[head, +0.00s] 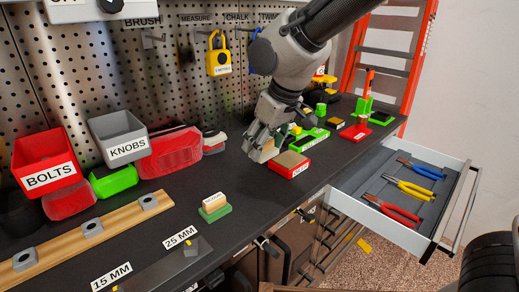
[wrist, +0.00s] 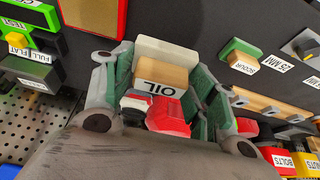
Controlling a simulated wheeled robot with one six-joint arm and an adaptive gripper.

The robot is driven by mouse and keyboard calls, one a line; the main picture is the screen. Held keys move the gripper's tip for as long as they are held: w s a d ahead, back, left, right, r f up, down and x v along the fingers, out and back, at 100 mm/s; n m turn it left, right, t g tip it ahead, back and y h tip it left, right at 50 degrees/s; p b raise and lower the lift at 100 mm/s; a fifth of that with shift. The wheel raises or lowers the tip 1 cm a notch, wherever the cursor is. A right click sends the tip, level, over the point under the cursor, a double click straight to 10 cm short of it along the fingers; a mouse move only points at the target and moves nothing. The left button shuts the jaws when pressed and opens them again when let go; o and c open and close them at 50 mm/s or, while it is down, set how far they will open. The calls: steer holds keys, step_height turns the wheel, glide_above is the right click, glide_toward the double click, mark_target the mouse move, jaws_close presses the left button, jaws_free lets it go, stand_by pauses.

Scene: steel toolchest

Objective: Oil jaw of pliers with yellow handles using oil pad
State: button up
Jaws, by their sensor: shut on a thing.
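My gripper (head: 262,142) is shut on the oil pad (wrist: 160,74), a wooden block marked OIL with a whitish pad face, seen between my gripper's fingers (wrist: 165,85) in the wrist view. In the head view it is over the bench, beside a red-edged tray (head: 289,164), and my fingers partly hide the pad. The yellow-handled pliers (head: 408,189) lie in the open drawer (head: 410,238) at right, between blue-handled pliers (head: 422,170) and red-handled pliers (head: 393,209). Their jaws point to the left. My gripper is well left of the drawer.
A green-bottomed scour block (head: 215,207) sits on the bench (head: 150,232). Red and grey bins (head: 118,140) stand at left. Green and red holders (head: 312,138) stand behind my gripper. The drawer's raised walls surround the pliers. An orange ladder (head: 385,50) leans behind.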

steer(key=w+d+m, duration=0.2)
steer(key=w+d, duration=0.6)
steer(key=w, duration=0.2)
steer(key=n, duration=0.3)
glide_above(285, 157)
steer(key=d, duration=0.1)
steer(key=shift+s+d+f, duration=0.1)
steer(key=shift+s+f, duration=0.05)
steer(key=shift+f, duration=1.2)
steer(key=shift+s+d+f, duration=0.1)
steer(key=shift+f, duration=1.25)
steer(key=shift+f, duration=0.65)
step_height(285, 157, up, 7)
stand_by(0.4)
